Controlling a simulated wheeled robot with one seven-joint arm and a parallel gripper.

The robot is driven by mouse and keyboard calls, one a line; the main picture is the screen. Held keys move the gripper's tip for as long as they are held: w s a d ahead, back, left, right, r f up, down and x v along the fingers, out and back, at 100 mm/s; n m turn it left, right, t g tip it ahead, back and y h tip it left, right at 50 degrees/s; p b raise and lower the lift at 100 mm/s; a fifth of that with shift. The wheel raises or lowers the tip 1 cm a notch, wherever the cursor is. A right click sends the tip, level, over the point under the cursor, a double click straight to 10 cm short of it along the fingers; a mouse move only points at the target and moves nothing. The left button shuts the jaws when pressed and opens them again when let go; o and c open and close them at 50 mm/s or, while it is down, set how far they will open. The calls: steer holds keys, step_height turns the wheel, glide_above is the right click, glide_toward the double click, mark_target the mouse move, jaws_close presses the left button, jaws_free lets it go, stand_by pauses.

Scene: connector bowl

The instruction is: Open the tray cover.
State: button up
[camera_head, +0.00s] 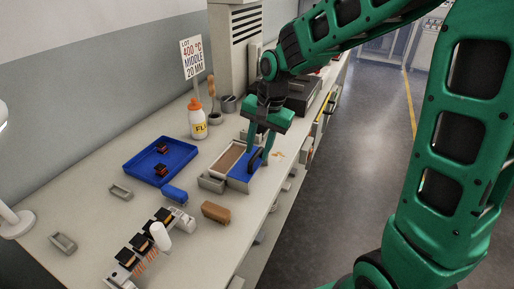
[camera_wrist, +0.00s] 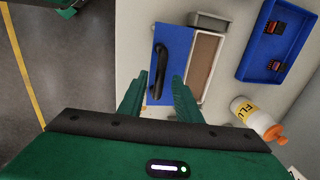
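The tray cover (camera_wrist: 170,91) is a flat blue plate with a black bar handle (camera_wrist: 158,70). It lies along one side of the pale tray (camera_wrist: 214,33), whose brown inside is exposed; whether it overlaps the tray is unclear. In the head view the blue cover (camera_head: 241,181) shows at the tray's (camera_head: 216,167) right side, partly hidden by my gripper. My gripper (camera_wrist: 158,78) is open over the cover, its fingers on either side of the handle in the wrist view. Contact with the handle cannot be told. In the head view my gripper (camera_head: 260,155) points down at the handle.
A small grey bin (camera_head: 211,183) stands against the tray's near end. A blue tray (camera_head: 143,175) with dark red-and-black parts lies left. An orange-capped bottle (camera_head: 198,122) stands behind. A blue connector (camera_head: 174,193) and brown block (camera_head: 216,212) lie nearer. The bench edge is close on the right.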

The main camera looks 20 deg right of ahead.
step_height(320, 180, up, 10)
steer(key=s+d, duration=0.1)
steer(key=shift+s+d+r, duration=0.15)
steer(key=shift+d+r, duration=0.1)
stand_by(0.5)
